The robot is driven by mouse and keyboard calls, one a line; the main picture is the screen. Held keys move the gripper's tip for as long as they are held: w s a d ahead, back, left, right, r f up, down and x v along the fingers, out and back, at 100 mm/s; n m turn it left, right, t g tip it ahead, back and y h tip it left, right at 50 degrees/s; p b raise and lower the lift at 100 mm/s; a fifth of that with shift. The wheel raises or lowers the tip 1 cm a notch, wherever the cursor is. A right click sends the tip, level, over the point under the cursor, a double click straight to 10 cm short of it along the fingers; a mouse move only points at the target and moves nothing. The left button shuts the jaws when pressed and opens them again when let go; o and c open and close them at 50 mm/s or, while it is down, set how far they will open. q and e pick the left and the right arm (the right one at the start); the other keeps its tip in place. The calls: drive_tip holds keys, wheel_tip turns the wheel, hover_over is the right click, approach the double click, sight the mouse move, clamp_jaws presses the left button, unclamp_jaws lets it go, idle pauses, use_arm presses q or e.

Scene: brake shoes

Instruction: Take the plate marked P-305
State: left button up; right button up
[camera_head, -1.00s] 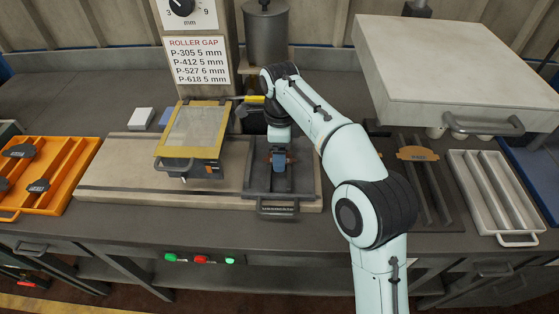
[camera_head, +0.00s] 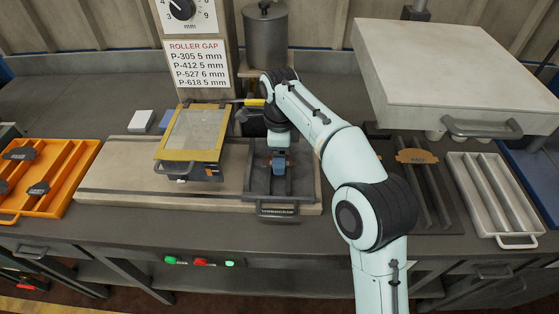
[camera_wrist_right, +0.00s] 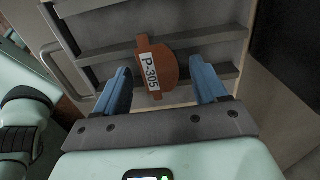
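The plate marked P-305 (camera_wrist_right: 157,68) is a rust-brown piece with a white label, lying on the grooved dark tray (camera_head: 285,191) at the middle of the bench. My right gripper (camera_wrist_right: 171,86) is open, its two blue fingers on either side of the plate with gaps visible to both. In the head view the right gripper (camera_head: 279,164) points down over that tray, and the arm and fingers mostly hide the plate. Whether the fingertips reach down to the plate's level is hard to tell. My left gripper is not in view.
A yellow-framed clear guard (camera_head: 190,157) stands left of the tray. An orange rack (camera_head: 62,200) with dark plates is at far left. At right are a dark rack with an orange-brown plate (camera_head: 417,156), a pale tray (camera_head: 495,190) and a large raised lid (camera_head: 455,85).

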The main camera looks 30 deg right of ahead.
drive_tip(key=c, duration=1)
drive_tip(key=shift+o, duration=0.2)
drive_tip(key=shift+r, duration=0.1)
